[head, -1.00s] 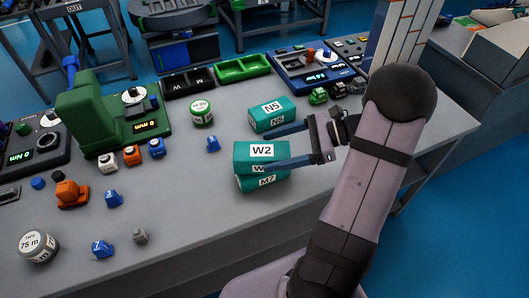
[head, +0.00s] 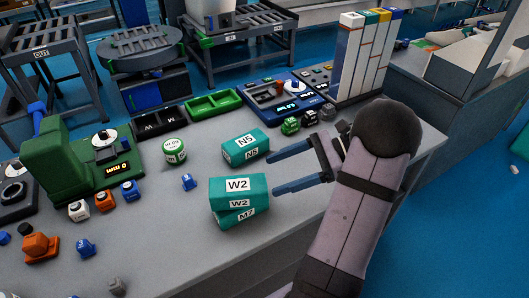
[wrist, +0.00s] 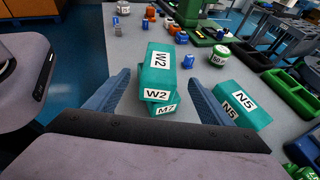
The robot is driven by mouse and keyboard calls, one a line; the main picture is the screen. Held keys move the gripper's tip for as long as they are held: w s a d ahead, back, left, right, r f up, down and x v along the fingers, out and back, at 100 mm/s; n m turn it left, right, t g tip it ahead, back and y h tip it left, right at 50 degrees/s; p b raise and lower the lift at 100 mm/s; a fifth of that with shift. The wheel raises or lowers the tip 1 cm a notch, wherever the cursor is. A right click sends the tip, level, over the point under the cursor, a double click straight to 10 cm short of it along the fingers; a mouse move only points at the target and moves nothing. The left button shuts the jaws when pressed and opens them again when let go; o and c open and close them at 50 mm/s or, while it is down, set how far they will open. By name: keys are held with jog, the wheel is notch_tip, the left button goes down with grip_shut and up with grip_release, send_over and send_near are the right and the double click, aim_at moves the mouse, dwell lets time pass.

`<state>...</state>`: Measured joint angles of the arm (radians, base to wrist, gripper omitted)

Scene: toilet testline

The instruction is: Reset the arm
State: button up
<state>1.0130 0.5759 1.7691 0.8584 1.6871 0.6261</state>
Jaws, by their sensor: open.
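My gripper (head: 300,168) is open and empty, held above the grey table to the right of the teal boxes. Its two blue fingers point left in the head view, and they show on both sides of the wrist view (wrist: 160,98). The teal box W2 (head: 222,195) lies on top of the teal box M7 (head: 232,221), set slightly askew. The teal box N5 (head: 235,149) lies apart, behind them. In the wrist view W2 (wrist: 158,65) is between the fingers but farther off, with M7 under it.
A round green-labelled tin (head: 175,152) and a small blue block (head: 188,182) stand left of the boxes. Black (head: 160,124) and green (head: 213,103) trays, a green machine (head: 60,160) and a blue scale (head: 270,97) line the back. The table's front right is clear.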

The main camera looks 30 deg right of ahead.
jog(key=s+a+n+g+h+p, duration=0.1)
jog(key=s+a+n+h+p, duration=0.2)
jog(key=n, duration=0.4)
jog(key=s+a+f+n+g+h+p, duration=0.1)
jog(key=s+a+n+g+h+p, duration=0.1)
jog(key=a+n+h, duration=0.3)
jog(key=s+a+f+n+g+h+p, duration=0.1)
jog(key=s+a+n+g+h+p, duration=0.1)
jog(key=a+n, duration=0.5)
jog(key=s+n+h+p, duration=0.1)
jog(key=s+n+h, duration=0.1)
jog(key=n, duration=0.1)
jog(key=shift+s+a+n+h+p, duration=0.15)
jog(key=shift+s+n+h+p, duration=0.15)
jog(key=shift+s+n, duration=0.1)
dwell(5.4)
